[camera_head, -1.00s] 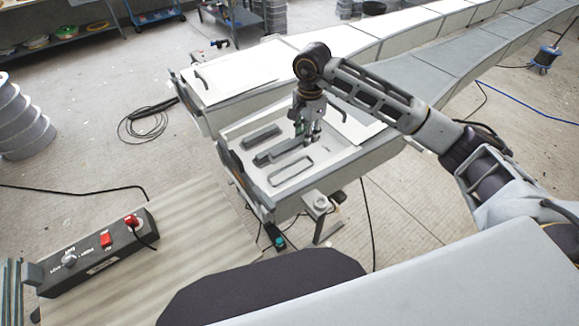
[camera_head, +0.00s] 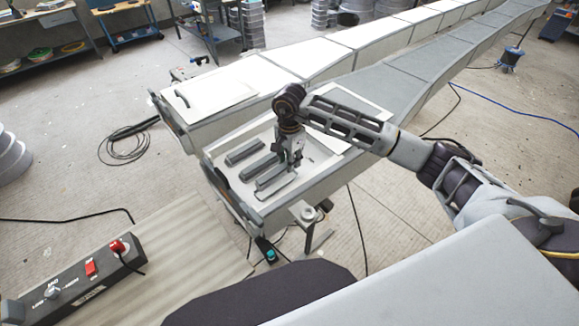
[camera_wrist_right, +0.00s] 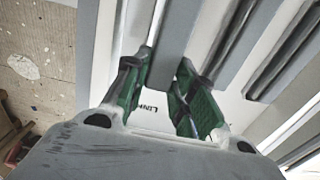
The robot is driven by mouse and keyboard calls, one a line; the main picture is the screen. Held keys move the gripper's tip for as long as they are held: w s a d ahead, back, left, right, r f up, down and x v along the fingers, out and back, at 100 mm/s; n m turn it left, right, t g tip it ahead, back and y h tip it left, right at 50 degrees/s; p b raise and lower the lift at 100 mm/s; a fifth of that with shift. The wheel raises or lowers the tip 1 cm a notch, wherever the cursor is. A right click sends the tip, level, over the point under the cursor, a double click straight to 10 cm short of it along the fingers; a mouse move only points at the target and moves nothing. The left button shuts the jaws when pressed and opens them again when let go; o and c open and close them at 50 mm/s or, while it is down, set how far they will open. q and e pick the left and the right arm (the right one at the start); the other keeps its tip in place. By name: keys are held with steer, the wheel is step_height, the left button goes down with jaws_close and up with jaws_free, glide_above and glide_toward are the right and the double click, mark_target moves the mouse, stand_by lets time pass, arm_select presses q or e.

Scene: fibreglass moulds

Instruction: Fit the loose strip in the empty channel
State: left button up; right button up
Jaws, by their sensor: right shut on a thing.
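My right gripper (camera_head: 293,160) is over the pale mould tray, shut on a grey strip (camera_head: 269,177). The strip lies at the empty channel (camera_head: 276,195), a narrow outlined slot nearest the front; whether it sits down in the slot or just above it I cannot tell. Two more grey strips (camera_head: 242,152) (camera_head: 259,166) lie roughly parallel further back in the tray. My left gripper is out of view.
The tray (camera_head: 222,166) is the end of a long mould row running to the upper right. A second mould (camera_head: 210,92) stands behind it. A control box with red buttons (camera_head: 85,275) sits on a bench at lower left. A cable coil (camera_head: 128,146) lies on the floor.

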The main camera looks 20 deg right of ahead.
steer(key=shift+f, duration=0.1)
steer(key=shift+f+p, duration=0.4)
steer(key=shift+f, duration=1.45)
steer(key=shift+f, duration=0.1)
steer(key=o, duration=1.1)
steer(key=shift+c, duration=0.2)
steer(key=shift+r, duration=0.5)
steer(key=shift+r+b, duration=1.35)
steer(key=shift+r, duration=4.25)
